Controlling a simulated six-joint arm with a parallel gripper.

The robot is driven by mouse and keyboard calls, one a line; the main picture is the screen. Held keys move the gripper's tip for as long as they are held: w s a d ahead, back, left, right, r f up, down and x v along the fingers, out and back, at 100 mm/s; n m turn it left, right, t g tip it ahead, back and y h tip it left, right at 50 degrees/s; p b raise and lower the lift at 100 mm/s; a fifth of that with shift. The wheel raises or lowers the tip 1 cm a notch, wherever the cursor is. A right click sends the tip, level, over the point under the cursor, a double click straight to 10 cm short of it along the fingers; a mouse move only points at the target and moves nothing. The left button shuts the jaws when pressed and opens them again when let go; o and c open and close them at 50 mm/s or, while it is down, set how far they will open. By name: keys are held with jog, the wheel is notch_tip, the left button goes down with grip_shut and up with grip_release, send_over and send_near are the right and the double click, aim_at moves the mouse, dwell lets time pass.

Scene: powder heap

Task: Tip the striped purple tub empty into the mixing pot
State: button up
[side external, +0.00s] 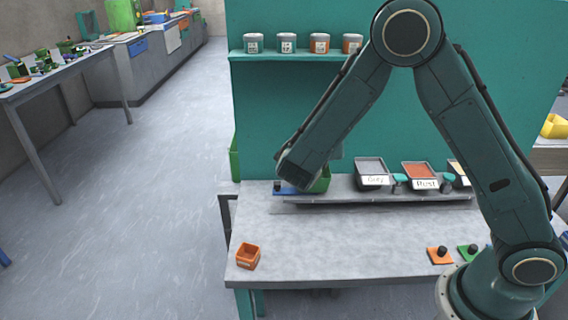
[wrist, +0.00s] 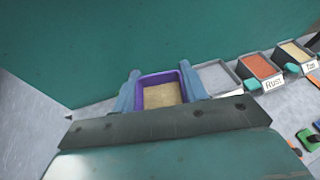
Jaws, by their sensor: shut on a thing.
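The purple tub (wrist: 184,93) is between the two blue-grey fingers of my gripper (wrist: 160,84), which is shut on it. In the wrist view it is seen from above, with tan powder inside, and no stripes can be made out. In the side view my gripper (side external: 300,185) is low over the back left of the bench, and my arm hides the tub. A green piece (side external: 321,181) shows beside the gripper there; I cannot tell what it is. I cannot identify the mixing pot for certain. A small square orange container (side external: 248,257) stands at the bench's front left.
Right of my gripper, a grey-powder bin (side external: 371,165), a bin labelled Rust (side external: 419,168) and a tan-powder bin (wrist: 291,52) stand along a raised ledge. Several tins line the shelf (side external: 300,57) above. Orange and green knobbed blocks (side external: 440,256) sit front right. The bench's middle (side external: 340,245) is clear.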

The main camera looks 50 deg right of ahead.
jog(key=shift+d+r+n, duration=0.1)
jog(key=shift+n, duration=1.1)
jog(key=shift+n, duration=1.2)
jog(key=shift+w+n, duration=0.1)
jog(key=shift+n, duration=0.2)
jog(key=shift+d+n, duration=0.1)
jog(key=shift+n, duration=0.8)
jog(key=shift+w+n, duration=0.1)
jog(key=shift+n, duration=0.2)
jog(key=shift+w+f+n, duration=0.1)
jog(key=shift+f+n, duration=0.1)
jog(key=shift+n, duration=0.7)
